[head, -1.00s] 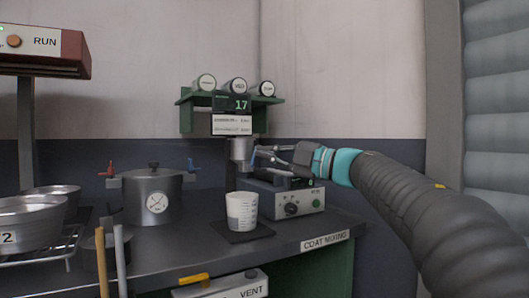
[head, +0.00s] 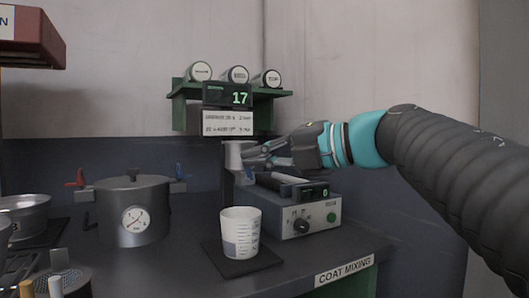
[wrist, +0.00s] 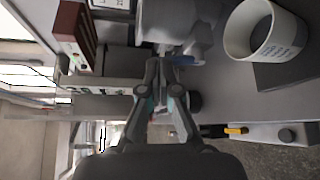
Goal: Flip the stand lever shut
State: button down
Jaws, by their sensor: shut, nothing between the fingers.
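The stand (head: 228,185) rises at the back of the bench beside the grey control box, with a grey metal cylinder (head: 236,155) at its top. My gripper (head: 250,160) is shut and empty, reaching in from the right with its tips close beside the cylinder. In the wrist view, the shut fingers (wrist: 172,64) point at the large grey cylinder (wrist: 178,22).
A white measuring cup (head: 241,232) stands on a dark pad in front of the control box (head: 305,216). A lidded pot with a gauge (head: 133,210) stands to the left. A green shelf (head: 187,97) with several jars hangs above. Bare bench lies between pot and cup.

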jog(key=shift+a, duration=0.1)
jog(key=shift+s, duration=0.1)
jog(key=r+v, duration=0.1)
jog(key=v, duration=1.3)
jog(key=shift+a, duration=0.1)
